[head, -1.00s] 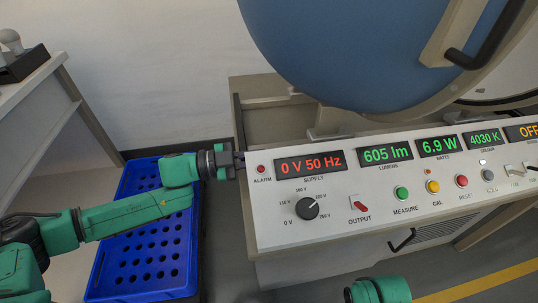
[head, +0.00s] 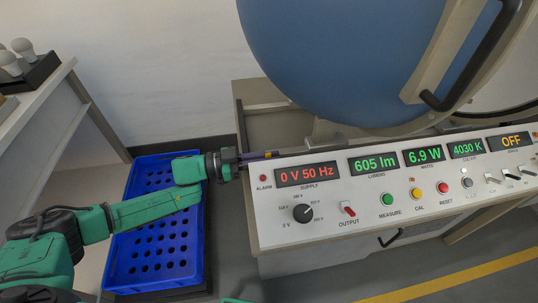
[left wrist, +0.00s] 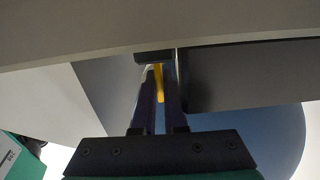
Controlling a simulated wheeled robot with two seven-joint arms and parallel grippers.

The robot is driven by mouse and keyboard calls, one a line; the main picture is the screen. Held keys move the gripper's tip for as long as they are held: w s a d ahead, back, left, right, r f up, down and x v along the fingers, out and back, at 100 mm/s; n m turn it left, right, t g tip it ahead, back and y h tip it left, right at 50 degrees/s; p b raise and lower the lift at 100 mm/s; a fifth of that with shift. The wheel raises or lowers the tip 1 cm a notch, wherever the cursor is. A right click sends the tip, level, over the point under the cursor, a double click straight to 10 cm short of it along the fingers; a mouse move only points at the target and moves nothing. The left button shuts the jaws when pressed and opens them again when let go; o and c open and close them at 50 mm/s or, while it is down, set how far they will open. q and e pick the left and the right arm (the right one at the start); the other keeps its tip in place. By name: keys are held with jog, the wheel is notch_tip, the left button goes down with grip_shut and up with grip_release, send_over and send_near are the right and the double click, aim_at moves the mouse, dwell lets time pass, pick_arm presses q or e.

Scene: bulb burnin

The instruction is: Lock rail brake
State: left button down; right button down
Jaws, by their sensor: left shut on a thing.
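My left gripper (head: 272,155) reaches in from the left, behind the left end of the white control panel (head: 350,217). In the left wrist view my left gripper (left wrist: 160,78) has its two dark fingers closed on a narrow yellow lever (left wrist: 160,88). The lever, which looks like the rail brake's, hangs beneath a dark block under a pale structure. Whether it is in its locked position cannot be told. In the head view the lever is mostly hidden by the fingers. My right gripper is out of view.
A large blue sphere (head: 340,55) with a black handle stands behind the panel, whose supply display (head: 307,174) reads 0 V 50 Hz. A blue perforated crate (head: 150,262) lies below my left arm. A side table (head: 62,95) at left holds bulbs.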

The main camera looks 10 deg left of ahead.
pick_arm(q)
jog(key=c, duration=1.2)
grip_release()
jog(key=shift+c, duration=0.2)
jog(key=v, duration=1.4)
jog(key=shift+a, duration=0.3)
